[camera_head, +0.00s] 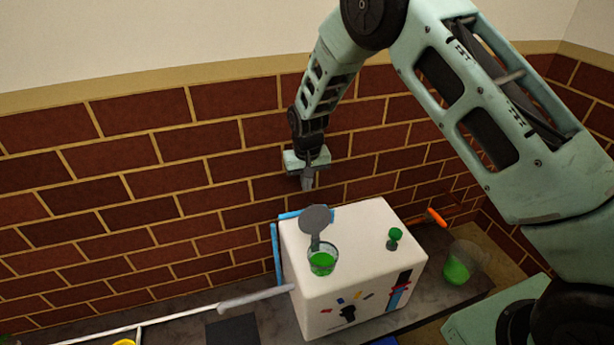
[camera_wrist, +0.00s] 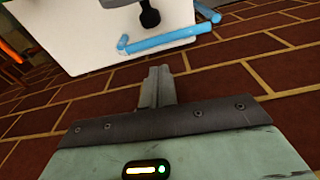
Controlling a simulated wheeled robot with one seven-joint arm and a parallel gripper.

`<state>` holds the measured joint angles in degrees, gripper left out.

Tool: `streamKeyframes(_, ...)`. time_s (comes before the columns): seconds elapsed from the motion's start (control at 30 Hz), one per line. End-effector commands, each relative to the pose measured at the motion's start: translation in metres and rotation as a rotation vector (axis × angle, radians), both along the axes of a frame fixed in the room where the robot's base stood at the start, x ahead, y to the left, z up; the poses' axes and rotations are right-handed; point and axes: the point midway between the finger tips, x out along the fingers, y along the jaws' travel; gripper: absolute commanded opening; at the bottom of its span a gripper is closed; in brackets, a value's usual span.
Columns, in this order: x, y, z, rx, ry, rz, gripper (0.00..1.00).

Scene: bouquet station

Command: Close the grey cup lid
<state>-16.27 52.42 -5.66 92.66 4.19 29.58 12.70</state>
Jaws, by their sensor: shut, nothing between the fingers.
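The grey cup lid (camera_head: 315,218) is a round disc that stands raised on its hinge at the back of the cup. The cup (camera_head: 322,262) is clear with green contents and sits on top of a white box. In the wrist view, part of a grey disc (camera_wrist: 118,3) shows at the top edge, probably the lid. My gripper (camera_head: 308,185) is above and behind the lid, near the brick wall, pointing down and apart from the lid. Its fingers are together and empty; they also show in the wrist view (camera_wrist: 158,75).
The white box (camera_head: 350,295) stands on a dark counter (camera_head: 180,330) against the brick wall. Blue tubing (camera_head: 276,255) runs along its left and back edges. A green knob (camera_head: 395,235) is on its top. A clear cup with green contents (camera_head: 456,270) and an orange-handled tool (camera_head: 436,217) are at right.

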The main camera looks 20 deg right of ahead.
Motion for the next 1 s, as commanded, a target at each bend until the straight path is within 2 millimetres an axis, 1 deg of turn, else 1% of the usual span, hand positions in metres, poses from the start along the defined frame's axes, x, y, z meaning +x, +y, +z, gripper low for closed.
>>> streamKeyframes(0.03, 0.001, 0.000, -0.014, 0.000, 0.002, 0.000, 0.00)
streamKeyframes(0.17, 0.003, -0.001, -0.040, 0.000, 0.002, 0.000, 0.00)
streamKeyframes(0.23, -0.007, 0.001, -0.032, 0.001, -0.001, 0.002, 0.00)
streamKeyframes(0.3, -0.017, 0.002, -0.030, 0.001, -0.001, 0.002, 0.00)
streamKeyframes(0.4, -0.027, 0.002, -0.028, 0.001, -0.001, 0.001, 0.00)
streamKeyframes(0.5, -0.033, 0.002, -0.026, 0.001, -0.001, 0.001, 0.00)
streamKeyframes(0.67, -0.036, 0.002, -0.025, 0.000, 0.000, 0.001, 0.00)
streamKeyframes(1.0, -0.034, 0.002, -0.025, 0.000, -0.007, 0.001, 0.00)
